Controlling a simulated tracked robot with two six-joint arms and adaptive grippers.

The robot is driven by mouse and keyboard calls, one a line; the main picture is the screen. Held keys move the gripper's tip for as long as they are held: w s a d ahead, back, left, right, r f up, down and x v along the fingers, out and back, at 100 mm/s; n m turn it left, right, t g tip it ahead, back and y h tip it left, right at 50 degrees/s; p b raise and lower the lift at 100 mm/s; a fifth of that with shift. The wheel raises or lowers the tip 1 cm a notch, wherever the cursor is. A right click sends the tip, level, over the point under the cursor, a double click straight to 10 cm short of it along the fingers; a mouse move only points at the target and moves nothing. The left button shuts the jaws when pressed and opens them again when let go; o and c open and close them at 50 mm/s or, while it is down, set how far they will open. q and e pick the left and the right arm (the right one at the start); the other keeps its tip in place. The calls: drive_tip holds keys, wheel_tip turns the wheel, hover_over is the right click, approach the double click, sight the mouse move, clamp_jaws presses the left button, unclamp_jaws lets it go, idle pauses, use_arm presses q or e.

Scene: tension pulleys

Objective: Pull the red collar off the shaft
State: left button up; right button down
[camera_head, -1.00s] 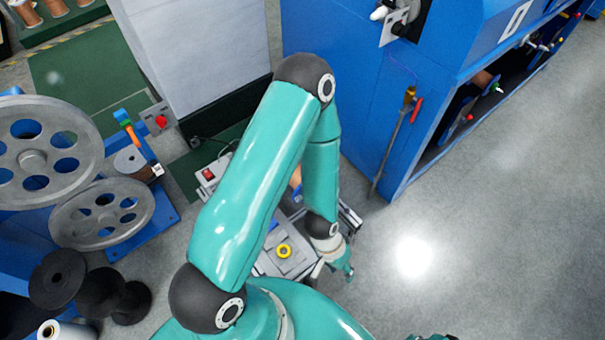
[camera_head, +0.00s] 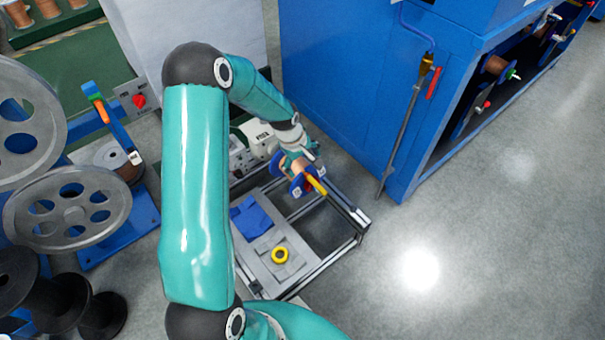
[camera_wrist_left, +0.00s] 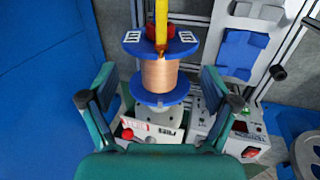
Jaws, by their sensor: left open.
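A copper-wound spool (camera_head: 296,163) with blue flanges sits on a shaft with a yellow end (camera_head: 317,185), beside my left gripper. In the left wrist view the spool (camera_wrist_left: 160,75) stands in the middle, and the yellow shaft end (camera_wrist_left: 161,18) rises past its far flange. My left gripper (camera_head: 309,153) is open and empty. In the wrist view its fingers (camera_wrist_left: 158,100) stand apart on either side of the spool.
A blue cabinet (camera_head: 345,100) stands behind, right. Large grey wheels (camera_head: 70,208) stand left. Floor at right is clear.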

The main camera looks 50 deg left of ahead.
use_arm(q)
drive_tip(key=b+x, duration=0.1)
drive_tip(key=x, duration=0.4)
drive_tip(key=b+x, duration=0.1)
drive_tip(key=x, duration=0.5)
drive_tip(key=a+x, duration=0.1)
drive_tip(key=x, duration=0.4)
drive_tip(key=shift+w+f+b, duration=0.1)
drive_tip(key=shift+f+b, duration=0.25)
drive_tip(key=shift+b, duration=0.05)
drive_tip(key=shift+a, duration=0.1)
drive_tip(key=c, duration=1.2)
drive_tip(key=shift+c, duration=0.2)
drive_tip(key=shift+d+b, duration=0.85)
drive_tip(key=shift+d, duration=0.1)
drive_tip(key=shift+d+b, duration=0.85)
drive_tip(key=shift+b, duration=0.5)
